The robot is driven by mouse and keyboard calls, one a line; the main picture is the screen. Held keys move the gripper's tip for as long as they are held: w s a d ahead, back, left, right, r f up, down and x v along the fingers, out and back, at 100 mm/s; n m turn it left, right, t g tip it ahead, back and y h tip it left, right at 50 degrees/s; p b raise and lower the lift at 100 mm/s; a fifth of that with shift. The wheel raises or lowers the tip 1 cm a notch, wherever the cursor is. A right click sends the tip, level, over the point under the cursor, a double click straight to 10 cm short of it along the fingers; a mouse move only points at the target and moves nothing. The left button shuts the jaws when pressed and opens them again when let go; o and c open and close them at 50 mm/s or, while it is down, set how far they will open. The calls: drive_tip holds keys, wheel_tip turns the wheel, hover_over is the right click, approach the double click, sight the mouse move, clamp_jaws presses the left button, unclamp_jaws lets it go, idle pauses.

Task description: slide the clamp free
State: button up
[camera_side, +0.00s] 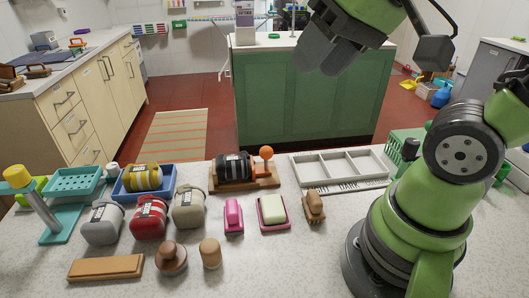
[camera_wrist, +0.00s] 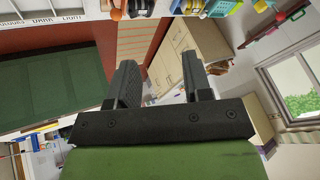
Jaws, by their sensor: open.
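In the side view, the orange-knobbed clamp (camera_side: 266,160) stands at the right end of a wooden board (camera_side: 226,187), against or just beside a dark striped bundle (camera_side: 234,168). Whether it touches the bundle is not clear. In the wrist view, an orange knob (camera_wrist: 116,14) shows at the top edge, partly cut off. My gripper (camera_side: 325,62) is high above and beyond the counter, up and to the right of the clamp, well apart from it. In the wrist view, its two dark fingers (camera_wrist: 160,62) are spread, with nothing between them.
A white compartment tray (camera_side: 340,168) lies right of the clamp. In front stand grey, red and beige bundles, a pink brush (camera_side: 233,215), a soap dish (camera_side: 272,211) and wooden pieces. A blue tray (camera_side: 128,192) holds a yellow bundle at left.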

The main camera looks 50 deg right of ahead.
drive_tip(key=w+d+f+g, duration=0.3)
drive_tip(key=w+d+f, duration=0.2)
drive_tip(key=w, duration=0.5)
drive_tip(key=n+g, duration=0.2)
drive_tip(key=g, duration=0.1)
approach(267, 149)
drive_tip(key=d+f, duration=0.1)
drive_tip(key=shift+y, duration=0.3)
drive_tip(key=f, duration=0.3)
drive_tip(key=a+f, duration=0.1)
drive_tip(key=f, duration=0.5)
drive_tip(key=shift+w+a+f, duration=0.2)
drive_tip(key=shift+w+a, duration=0.15)
